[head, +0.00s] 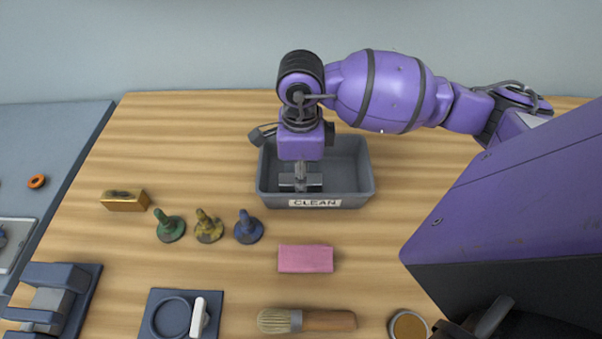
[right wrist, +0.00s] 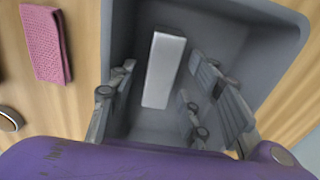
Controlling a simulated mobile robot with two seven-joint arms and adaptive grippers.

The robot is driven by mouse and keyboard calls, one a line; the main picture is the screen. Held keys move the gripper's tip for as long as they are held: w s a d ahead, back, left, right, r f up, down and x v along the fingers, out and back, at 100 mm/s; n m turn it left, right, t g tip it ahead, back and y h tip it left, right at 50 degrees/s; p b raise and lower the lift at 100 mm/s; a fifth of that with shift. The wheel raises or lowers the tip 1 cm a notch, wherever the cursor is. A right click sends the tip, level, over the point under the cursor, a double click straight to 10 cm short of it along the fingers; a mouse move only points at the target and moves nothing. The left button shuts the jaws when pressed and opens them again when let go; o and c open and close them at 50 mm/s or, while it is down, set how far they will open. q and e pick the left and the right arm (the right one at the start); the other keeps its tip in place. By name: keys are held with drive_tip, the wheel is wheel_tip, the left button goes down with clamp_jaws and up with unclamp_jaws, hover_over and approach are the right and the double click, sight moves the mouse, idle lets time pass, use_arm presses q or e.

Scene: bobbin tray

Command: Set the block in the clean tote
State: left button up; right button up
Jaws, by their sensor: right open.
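The clean tote (head: 345,200) is a grey open bin with a "CLEAN" label, at the back middle of the table in the head view. Its inside also fills much of the right wrist view (right wrist: 270,15). A pale grey-white oblong block (right wrist: 163,70) lies inside the tote, between the fingers of my right gripper (right wrist: 162,63). My right gripper (head: 300,185) points down into the tote in the head view and is open, with gaps to the block on both sides. The gripper mostly hides the block in the head view. My left gripper is not in view.
A pink cloth (head: 305,259) lies in front of the tote. Green (head: 170,228), yellow (head: 208,228) and blue (head: 248,229) pegged pieces stand left of it. A brass block (head: 124,200), a brush (head: 308,320) and a round tin (head: 408,325) are also on the table.

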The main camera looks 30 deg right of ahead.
wheel_tip(320, 180, up, 12)
idle(0.4)
idle(0.4)
